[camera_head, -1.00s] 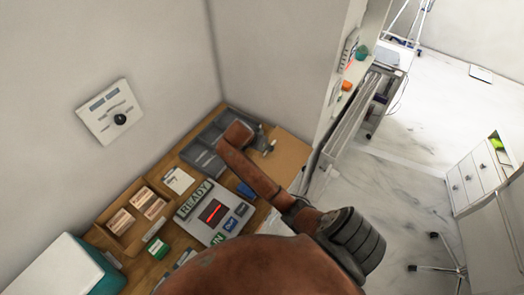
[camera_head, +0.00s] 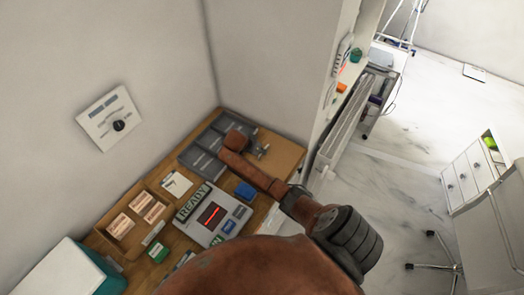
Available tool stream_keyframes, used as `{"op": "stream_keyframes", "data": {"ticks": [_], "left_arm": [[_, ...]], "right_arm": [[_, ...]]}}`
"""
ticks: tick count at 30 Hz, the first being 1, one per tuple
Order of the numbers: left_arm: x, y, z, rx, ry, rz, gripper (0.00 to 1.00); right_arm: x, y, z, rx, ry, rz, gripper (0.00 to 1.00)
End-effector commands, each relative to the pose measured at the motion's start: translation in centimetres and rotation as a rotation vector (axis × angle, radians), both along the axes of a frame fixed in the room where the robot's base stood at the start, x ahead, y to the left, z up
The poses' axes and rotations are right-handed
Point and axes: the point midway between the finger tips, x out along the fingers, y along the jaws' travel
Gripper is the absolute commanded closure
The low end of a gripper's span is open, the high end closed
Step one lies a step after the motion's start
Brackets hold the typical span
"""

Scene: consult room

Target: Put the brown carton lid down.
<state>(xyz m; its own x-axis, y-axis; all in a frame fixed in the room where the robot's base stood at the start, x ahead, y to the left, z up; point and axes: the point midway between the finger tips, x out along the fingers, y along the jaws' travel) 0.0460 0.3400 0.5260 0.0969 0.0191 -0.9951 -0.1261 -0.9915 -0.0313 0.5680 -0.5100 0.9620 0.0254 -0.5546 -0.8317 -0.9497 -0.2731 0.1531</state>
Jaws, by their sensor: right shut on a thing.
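The brown carton lid (camera_head: 285,152) appears as a flat tan-brown panel at the far right end of the wooden desk. My right gripper (camera_head: 263,150) is small and dark, at the lid's left edge, and is shut on it. My reddish-brown right arm hides part of the gripper and the desk below. I cannot tell whether the lid touches the desktop or is just above it. My left gripper is not in view.
Dark grey trays (camera_head: 202,160) lie left of the gripper. A device marked READY (camera_head: 190,203), a blue item (camera_head: 245,190), a green box (camera_head: 158,251) and a wooden tray (camera_head: 121,248) crowd the desk. A white shelf unit (camera_head: 325,120) stands right of the lid.

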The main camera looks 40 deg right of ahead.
Motion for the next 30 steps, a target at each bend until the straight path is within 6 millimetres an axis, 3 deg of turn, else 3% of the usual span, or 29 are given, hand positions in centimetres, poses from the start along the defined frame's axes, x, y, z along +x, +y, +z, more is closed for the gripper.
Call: {"op": "stream_keyframes", "data": {"ticks": [2, 3, 10, 22, 30], "left_arm": [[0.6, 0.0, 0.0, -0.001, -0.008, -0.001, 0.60], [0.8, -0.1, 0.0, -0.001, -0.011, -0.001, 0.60], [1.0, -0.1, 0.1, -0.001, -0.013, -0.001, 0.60], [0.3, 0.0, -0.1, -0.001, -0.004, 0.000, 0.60], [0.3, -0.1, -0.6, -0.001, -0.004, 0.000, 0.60]], "right_arm": [[0.0, 0.0, 0.0, 0.000, 0.000, 0.000, 1.00], [0.0, 0.0, 0.0, 0.000, 0.001, -0.001, 0.92], [0.0, 0.0, 0.0, 0.000, 0.001, 0.001, 0.76], [0.1, 0.7, 0.8, 0.001, -0.002, 0.001, 0.76], [0.0, 3.6, 5.0, 0.003, -0.003, 0.002, 0.76]]}}
